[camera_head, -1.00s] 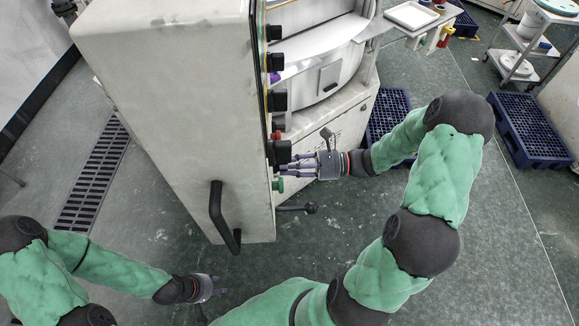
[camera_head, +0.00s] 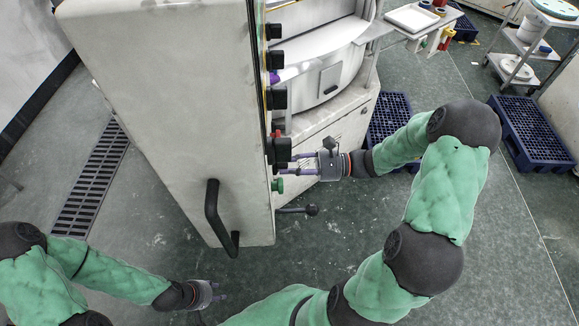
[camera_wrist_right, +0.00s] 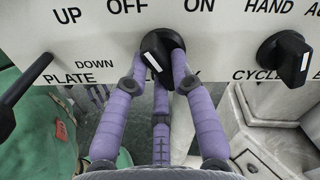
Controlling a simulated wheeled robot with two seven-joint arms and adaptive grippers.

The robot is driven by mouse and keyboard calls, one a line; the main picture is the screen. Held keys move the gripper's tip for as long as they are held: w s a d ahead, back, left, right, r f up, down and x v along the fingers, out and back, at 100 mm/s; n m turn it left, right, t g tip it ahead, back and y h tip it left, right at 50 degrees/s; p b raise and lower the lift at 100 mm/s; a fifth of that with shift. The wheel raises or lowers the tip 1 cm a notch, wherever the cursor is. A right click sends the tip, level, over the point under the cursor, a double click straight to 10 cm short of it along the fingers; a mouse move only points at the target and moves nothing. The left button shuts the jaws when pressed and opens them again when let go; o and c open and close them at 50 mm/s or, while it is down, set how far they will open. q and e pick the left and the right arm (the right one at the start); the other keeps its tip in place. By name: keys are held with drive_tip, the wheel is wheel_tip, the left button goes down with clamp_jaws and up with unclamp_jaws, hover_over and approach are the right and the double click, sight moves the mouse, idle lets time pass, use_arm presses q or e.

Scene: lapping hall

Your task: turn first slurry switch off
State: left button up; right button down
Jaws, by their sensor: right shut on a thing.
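A black rotary switch (camera_wrist_right: 157,45) sits on the white panel under the labels OFF and ON in the right wrist view. It has a white mark on its face; the label below it is mostly hidden by my fingers. My right gripper (camera_wrist_right: 160,68) has its purple fingers closed around this knob. In the head view, my right gripper (camera_head: 296,164) reaches the lower part of the machine's panel edge from the right, at the black knob (camera_head: 281,150). My left gripper (camera_head: 218,291) is low at the left, fingers apart, empty and away from the machine.
Another black knob (camera_wrist_right: 284,58) under HAND is to the right, and a dark lever (camera_wrist_right: 25,80) is at the left. In the head view, a green button (camera_head: 278,185) is just below the gripper. A black handle (camera_head: 219,215) and ball-ended lever (camera_head: 311,210) stick out nearby.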

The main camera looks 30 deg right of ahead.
drive_tip(key=c, duration=1)
unclamp_jaws()
drive_tip(key=shift+c, duration=0.2)
drive_tip(key=v, duration=1.2)
